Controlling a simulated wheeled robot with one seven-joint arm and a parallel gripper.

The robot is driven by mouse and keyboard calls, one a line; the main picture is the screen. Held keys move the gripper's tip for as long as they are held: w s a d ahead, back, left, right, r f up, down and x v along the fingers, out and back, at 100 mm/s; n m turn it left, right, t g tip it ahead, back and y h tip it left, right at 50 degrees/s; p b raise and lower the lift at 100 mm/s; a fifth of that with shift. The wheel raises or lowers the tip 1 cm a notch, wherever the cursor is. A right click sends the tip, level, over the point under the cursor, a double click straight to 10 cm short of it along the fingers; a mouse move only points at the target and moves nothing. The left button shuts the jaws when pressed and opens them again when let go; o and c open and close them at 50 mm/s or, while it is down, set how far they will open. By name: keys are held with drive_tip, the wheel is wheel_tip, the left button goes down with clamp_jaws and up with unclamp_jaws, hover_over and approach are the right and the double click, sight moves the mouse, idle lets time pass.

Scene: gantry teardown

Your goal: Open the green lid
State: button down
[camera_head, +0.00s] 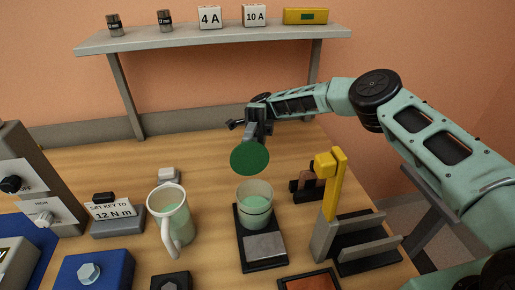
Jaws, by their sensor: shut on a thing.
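The green lid (249,159) is a round dark green disc. It is tilted up, with its flat face towards the camera, above and behind a clear beaker (255,191). My gripper (251,138) is right behind the lid's top edge and is shut on the lid; the fingertips are partly hidden. The beaker holds pale green liquid and stands on a black scale (264,262) with a grey front panel. A small gap of table shows between lid and beaker, though their exact distance is hard to tell.
A white jug (166,200) with green liquid stands left of the scale. A yellow upright (331,187) on a grey stand is at right. A blue block with a bolt (88,272) sits front left. A shelf (205,40) crosses the back.

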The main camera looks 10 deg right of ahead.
idle(0.4)
drive_tip(key=c, duration=1.2)
unclamp_jaws()
